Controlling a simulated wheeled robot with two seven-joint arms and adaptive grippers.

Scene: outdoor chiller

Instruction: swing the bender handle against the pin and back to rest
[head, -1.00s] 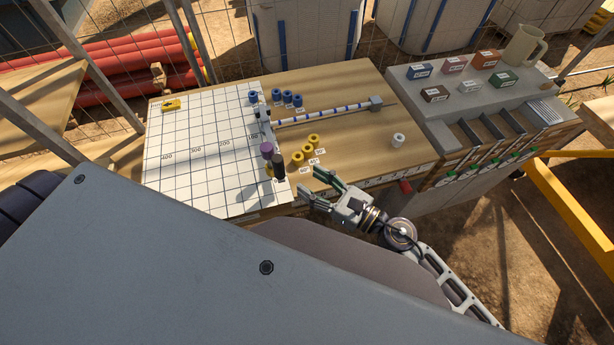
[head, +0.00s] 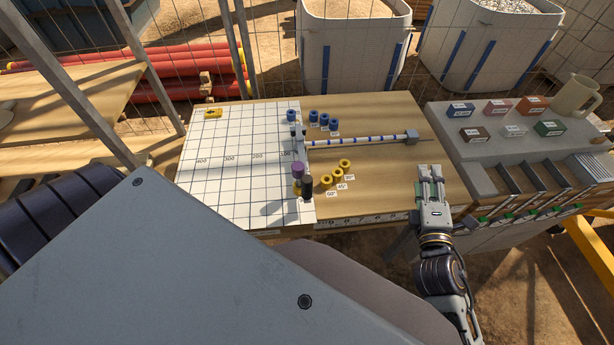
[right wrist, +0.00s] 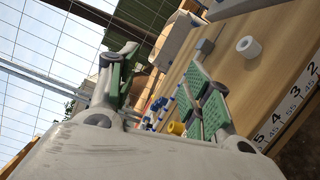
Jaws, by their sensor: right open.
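The bender (head: 299,140) stands at the right edge of a white gridded board (head: 235,165). A striped rod (head: 355,141) runs from it to a grey block (head: 411,137). At its near end stand a purple-topped post (head: 297,169) and a dark upright grip (head: 307,187), close together; I cannot tell which is the pin or whether they touch. My right gripper (head: 430,172) is over the table's right part, well right of the bender and apart from it. In the right wrist view its green-padded fingers (right wrist: 160,95) are spread and empty. My left gripper is out of view.
Yellow rings (head: 336,176) and blue rings (head: 324,119) stand near the rod. A white ring (right wrist: 248,46) lies near my right gripper. A grey stand with coloured boxes (head: 551,128) is at the right.

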